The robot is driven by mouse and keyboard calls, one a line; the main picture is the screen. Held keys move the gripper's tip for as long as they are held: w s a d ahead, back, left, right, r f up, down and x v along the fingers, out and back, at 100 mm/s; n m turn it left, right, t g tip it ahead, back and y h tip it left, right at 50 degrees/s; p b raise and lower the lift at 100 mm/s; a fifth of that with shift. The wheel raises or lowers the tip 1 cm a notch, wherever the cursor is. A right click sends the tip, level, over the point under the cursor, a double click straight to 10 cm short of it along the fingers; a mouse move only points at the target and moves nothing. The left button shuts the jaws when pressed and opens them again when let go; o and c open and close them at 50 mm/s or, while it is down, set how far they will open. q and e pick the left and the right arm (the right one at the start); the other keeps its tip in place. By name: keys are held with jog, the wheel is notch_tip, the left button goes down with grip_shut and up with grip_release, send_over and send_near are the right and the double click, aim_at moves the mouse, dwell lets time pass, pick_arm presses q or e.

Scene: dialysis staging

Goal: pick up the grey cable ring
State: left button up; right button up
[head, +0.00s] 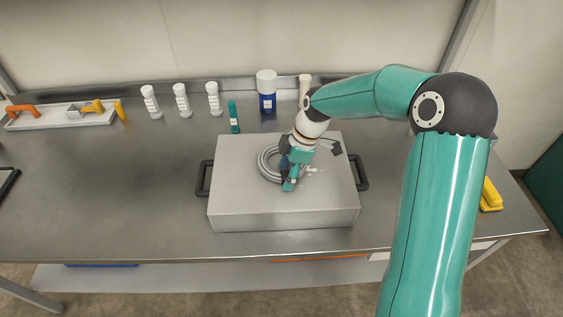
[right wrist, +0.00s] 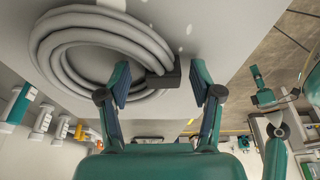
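The grey cable ring (head: 262,165) lies coiled on top of a large grey box on the steel table. It fills the upper left of the right wrist view (right wrist: 48,58), where a black block (right wrist: 165,76) sits on its coil. My right gripper (head: 287,176) is low over the ring's right side, hiding part of it. In the right wrist view its two fingers (right wrist: 160,78) stand apart, with the black block and the coil's edge between or just beyond the tips. I cannot tell whether they touch.
The grey box (head: 285,212) has dark handles at both sides. Behind it stand several white bottles (head: 182,101), a teal tube (head: 233,117) and a blue-and-white bottle (head: 267,91). A tray (head: 62,119) with orange and yellow items is at far left. The table left of the box is clear.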

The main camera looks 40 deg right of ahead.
grip_shut()
jog(key=shift+r, duration=0.1)
